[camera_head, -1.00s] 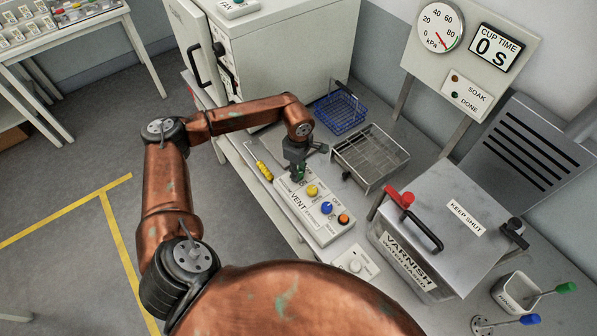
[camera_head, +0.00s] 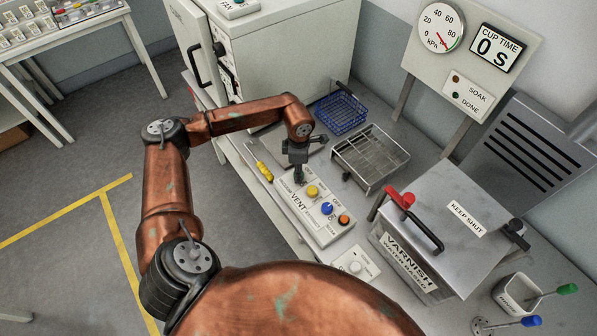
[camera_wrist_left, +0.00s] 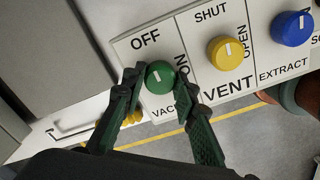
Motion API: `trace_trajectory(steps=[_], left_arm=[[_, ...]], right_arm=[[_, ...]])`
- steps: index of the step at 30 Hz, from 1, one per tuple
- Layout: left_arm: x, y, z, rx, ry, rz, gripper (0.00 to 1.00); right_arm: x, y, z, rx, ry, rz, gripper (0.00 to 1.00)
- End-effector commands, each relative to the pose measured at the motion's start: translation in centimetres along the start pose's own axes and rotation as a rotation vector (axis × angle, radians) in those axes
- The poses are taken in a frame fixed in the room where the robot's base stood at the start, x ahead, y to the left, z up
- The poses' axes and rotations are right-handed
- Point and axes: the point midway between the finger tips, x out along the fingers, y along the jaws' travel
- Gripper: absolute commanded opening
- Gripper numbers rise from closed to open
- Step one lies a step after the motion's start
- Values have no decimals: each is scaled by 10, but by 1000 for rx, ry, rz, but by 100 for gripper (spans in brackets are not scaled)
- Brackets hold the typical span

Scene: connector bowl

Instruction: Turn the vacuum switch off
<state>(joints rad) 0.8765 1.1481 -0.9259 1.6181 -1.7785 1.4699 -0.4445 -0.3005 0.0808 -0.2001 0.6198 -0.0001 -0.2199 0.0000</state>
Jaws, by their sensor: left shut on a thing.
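The vacuum switch is a green round knob (camera_wrist_left: 160,76) with a white mark, on a white panel (camera_wrist_left: 128,42) with OFF and ON printed around it. In the left wrist view the mark points up and slightly left, roughly toward OFF. My left gripper (camera_wrist_left: 154,88) is shut on this knob, one finger on each side. In the head view my left gripper (camera_head: 299,178) points down at the far end of the control box (camera_head: 322,232), and its fingers mostly hide the knob. My right gripper is not in view.
A yellow vent knob (camera_head: 312,190), a blue extract knob (camera_head: 327,208) and an orange knob (camera_head: 344,220) sit on the same box. A yellow-handled tool (camera_head: 264,171) lies beside it. A wire tray (camera_head: 371,158), blue basket (camera_head: 340,112) and varnish tank (camera_head: 445,225) stand behind and right.

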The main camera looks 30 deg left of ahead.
Motion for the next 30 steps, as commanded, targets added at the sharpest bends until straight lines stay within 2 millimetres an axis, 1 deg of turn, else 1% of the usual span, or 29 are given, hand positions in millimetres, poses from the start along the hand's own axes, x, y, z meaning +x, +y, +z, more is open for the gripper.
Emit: trace_trajectory(steps=[8, 9, 16, 17, 25, 28, 30], left_arm=[[-1, 2, -1, -4, 0, 4, 2], [-2, 2, -1, -4, 0, 4, 27], [-1, 1, 0, -3, 0, 2, 43], [-1, 1, 0, -2, 0, 2, 44], [-1, 1, 0, -1, 0, 1, 44], [-8, 1, 0, -1, -2, 2, 44], [-18, 2, 0, -1, -1, 4, 44]], right_arm=[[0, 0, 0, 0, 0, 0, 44], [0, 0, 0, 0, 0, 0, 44], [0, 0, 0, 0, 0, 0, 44], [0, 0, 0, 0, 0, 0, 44], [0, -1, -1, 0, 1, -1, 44], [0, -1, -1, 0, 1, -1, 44], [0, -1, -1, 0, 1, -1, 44]])
